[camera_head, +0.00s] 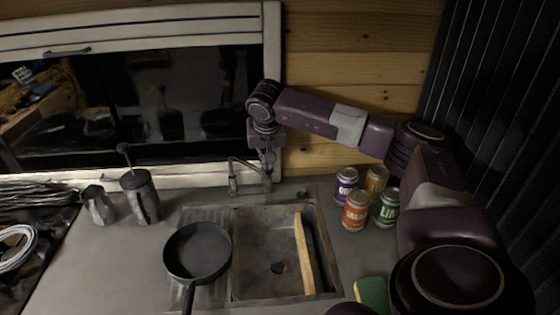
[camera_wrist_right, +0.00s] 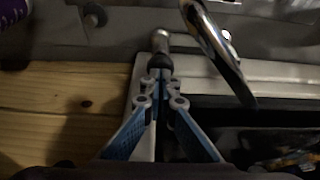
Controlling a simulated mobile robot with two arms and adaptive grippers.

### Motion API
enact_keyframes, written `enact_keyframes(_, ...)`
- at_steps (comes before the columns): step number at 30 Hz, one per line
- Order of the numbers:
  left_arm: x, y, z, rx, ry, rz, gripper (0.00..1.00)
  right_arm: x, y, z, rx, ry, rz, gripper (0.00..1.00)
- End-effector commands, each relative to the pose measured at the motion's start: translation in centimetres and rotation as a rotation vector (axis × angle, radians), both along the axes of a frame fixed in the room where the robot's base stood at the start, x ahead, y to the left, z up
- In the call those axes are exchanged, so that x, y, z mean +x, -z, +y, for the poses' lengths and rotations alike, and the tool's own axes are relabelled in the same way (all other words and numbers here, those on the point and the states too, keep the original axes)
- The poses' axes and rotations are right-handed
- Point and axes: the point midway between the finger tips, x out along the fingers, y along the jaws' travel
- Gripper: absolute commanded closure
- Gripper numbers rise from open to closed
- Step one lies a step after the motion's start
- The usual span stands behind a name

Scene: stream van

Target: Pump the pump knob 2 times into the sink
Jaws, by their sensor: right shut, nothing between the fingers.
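The metal sink basin (camera_head: 240,252) is set in the counter, with a faucet (camera_head: 233,182) at its back edge. In the right wrist view the shiny curved spout of the faucet (camera_wrist_right: 213,48) shows at the top. A small metal knob with a dark end (camera_wrist_right: 160,45), which looks like the pump knob, is just beyond my fingertips there. My right gripper (camera_head: 267,168) points down behind the sink, close to the faucet. In the right wrist view (camera_wrist_right: 162,92) it is shut and empty. I cannot tell whether it touches the knob. My left gripper is not in view.
A black pan (camera_head: 197,250) sits at the sink's left, and a wooden board (camera_head: 303,255) lies across its right side. Several cans (camera_head: 356,212) stand right of the sink, with a sponge (camera_head: 371,294) nearer. A canister (camera_head: 140,197) and metal pot (camera_head: 99,205) stand left.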

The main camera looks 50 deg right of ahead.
Motion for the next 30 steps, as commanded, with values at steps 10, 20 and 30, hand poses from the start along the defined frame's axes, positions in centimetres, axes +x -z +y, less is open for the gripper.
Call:
enact_keyframes(10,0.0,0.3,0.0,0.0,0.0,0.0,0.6,-0.1,0.8,0.1,0.001,-0.001,0.007,1.0)
enact_keyframes(20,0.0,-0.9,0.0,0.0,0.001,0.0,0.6,-0.1,-0.7,0.1,0.001,-0.001,0.007,1.0)
enact_keyframes(30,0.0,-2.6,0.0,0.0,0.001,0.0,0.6,-0.1,-2.8,0.1,0.001,-0.001,0.005,1.0)
